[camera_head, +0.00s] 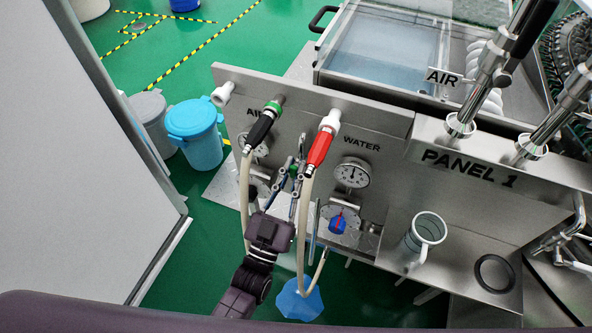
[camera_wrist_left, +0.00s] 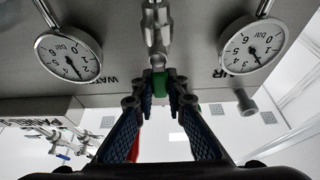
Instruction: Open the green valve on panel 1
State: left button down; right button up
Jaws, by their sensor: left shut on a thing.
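The steel panel (camera_head: 330,95) carries the AIR and WATER labels, with "PANEL 1" lettered on the part to its right. The small green valve (camera_wrist_left: 160,84) sits under a metal fitting, between the two gauges, in the left wrist view. My left gripper (camera_wrist_left: 160,76) is shut on the green valve, one fingertip on each side of it. In the head view my left gripper (camera_head: 296,170) reaches up to the panel between the AIR and WATER sides, and its fingers largely hide the valve. My right gripper is not in view.
A black hose connector (camera_head: 261,128) and a red hose connector (camera_head: 318,150) hang with pale hoses close around my left arm.

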pick_arm(q)
jog(key=shift+f, duration=0.15)
dwell(0.3)
jog(key=c, duration=1.9)
grip_release()
jog(key=shift+a, duration=0.1)
jog(key=shift+c, duration=0.2)
jog(key=v, duration=1.2)
